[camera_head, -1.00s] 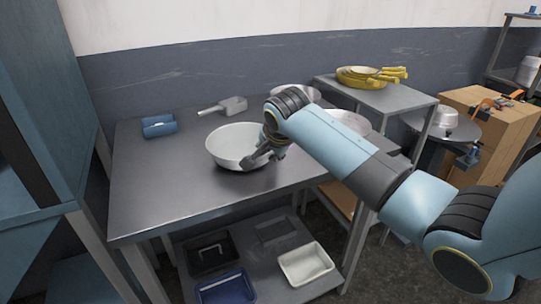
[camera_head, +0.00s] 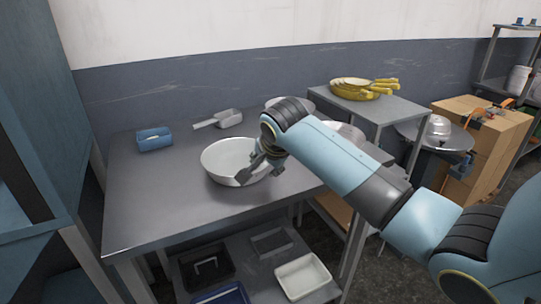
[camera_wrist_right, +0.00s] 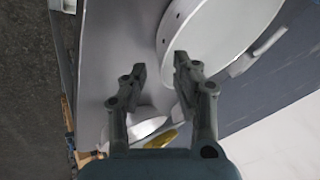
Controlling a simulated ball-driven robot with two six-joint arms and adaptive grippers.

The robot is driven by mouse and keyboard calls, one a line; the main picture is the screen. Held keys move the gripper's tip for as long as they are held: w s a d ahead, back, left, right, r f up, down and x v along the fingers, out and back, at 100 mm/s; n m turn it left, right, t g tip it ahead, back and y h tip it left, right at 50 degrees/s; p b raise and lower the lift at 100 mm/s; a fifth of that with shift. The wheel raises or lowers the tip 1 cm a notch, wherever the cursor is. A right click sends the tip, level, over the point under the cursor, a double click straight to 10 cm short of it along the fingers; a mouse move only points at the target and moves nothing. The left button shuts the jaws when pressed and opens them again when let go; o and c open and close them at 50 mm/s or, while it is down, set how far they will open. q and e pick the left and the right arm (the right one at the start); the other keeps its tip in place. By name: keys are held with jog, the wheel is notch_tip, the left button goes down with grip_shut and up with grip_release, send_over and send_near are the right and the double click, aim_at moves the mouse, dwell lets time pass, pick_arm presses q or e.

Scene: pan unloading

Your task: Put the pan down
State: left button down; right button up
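The pan (camera_head: 226,155), a wide round silver-white vessel, sits upright on the grey metal table (camera_head: 150,210), near its middle. In the head view my right gripper (camera_head: 261,174) is at the pan's right front rim, with its fingers spread. In the right wrist view the gripper (camera_wrist_right: 160,66) is open with a clear gap between the fingertips. The pan (camera_wrist_right: 215,35) shows there behind and beyond the right-hand finger; I cannot tell whether that finger touches it. My left gripper is not in view.
A blue container (camera_head: 155,139) and a metal scoop (camera_head: 222,120) lie at the table's back. Other round pans stand behind my right arm. Trays (camera_head: 302,277) are on the lower shelf. The table's left front is clear.

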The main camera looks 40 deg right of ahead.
jog(key=v, duration=0.9)
jog(key=shift+r, duration=0.15)
jog(key=shift+s+a, duration=0.1)
jog(key=shift+s, duration=0.05)
jog(key=s+f+n+g+b, duration=0.1)
jog(key=s+f+g+b, duration=0.15)
jog(key=s+f, duration=0.7)
jog(key=s+a+f+n+g+y+b, duration=0.1)
jog(key=s+f+b, duration=0.2)
jog(key=f, duration=1.4)
jog(key=s+f+n+g+b, duration=0.1)
jog(key=s+f+g+b, duration=0.15)
jog(key=s+f, duration=0.75)
jog(key=s+a+f+n+b, duration=0.2)
jog(key=s+f+n, duration=0.4)
jog(key=s+f, duration=0.5)
jog(key=s+a+f+n+y+b, duration=0.1)
jog(key=s+f+n, duration=0.5)
jog(key=s+f, duration=0.6)
jog(key=shift+a+n+b, duration=0.35)
jog(key=shift+a+n, duration=0.05)
jog(key=shift+a, duration=0.1)
jog(key=shift+s, duration=0.15)
